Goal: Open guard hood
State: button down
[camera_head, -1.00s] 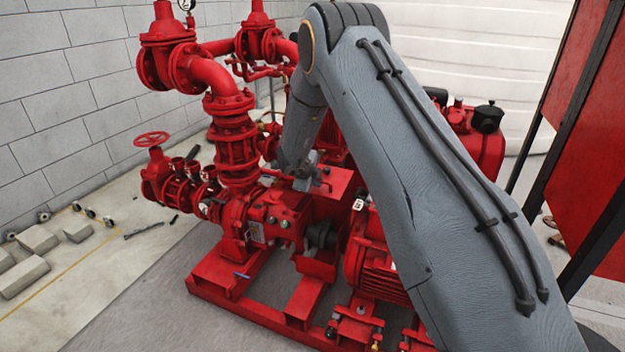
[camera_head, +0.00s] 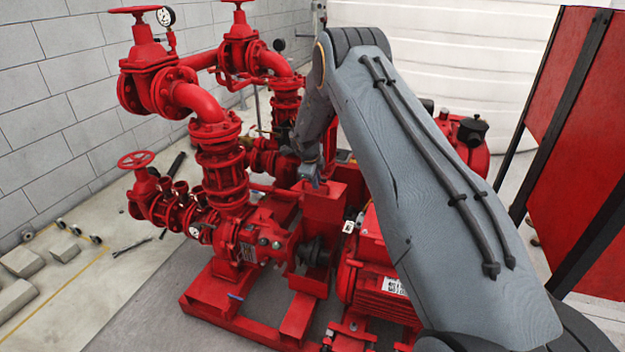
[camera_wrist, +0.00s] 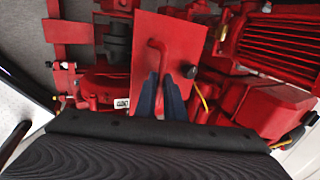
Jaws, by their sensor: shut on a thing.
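The guard hood (camera_head: 326,207) is a red sheet-metal cover raised above the dark shaft coupling (camera_head: 314,252), which shows below it. In the wrist view the hood's flat red panel (camera_wrist: 185,35) fills the upper middle, with a red bar handle (camera_wrist: 153,46) and a dark round knob (camera_wrist: 190,71) on it. My gripper (camera_wrist: 161,82) is shut on the handle, its two dark fingers close together at the handle's lower end. In the head view my gripper (camera_head: 312,178) is small, at the hood's top, and partly hidden by my arm.
Red valves and pipes (camera_head: 222,160) rise left of the hood. A finned red motor (camera_head: 380,285) stands to its right, partly behind my arm. A red panel on a black frame (camera_head: 580,120) is at far right. Grey blocks (camera_head: 20,262) lie on the floor at left.

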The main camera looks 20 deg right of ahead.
jog(key=shift+d+f, duration=0.15)
jog(key=shift+d, duration=0.2)
jog(key=c, duration=1.8)
grip_release()
jog(key=shift+w, duration=0.1)
jog(key=shift+c, duration=0.2)
jog(key=shift+w+a+r, duration=0.1)
jog(key=shift+r, duration=0.1)
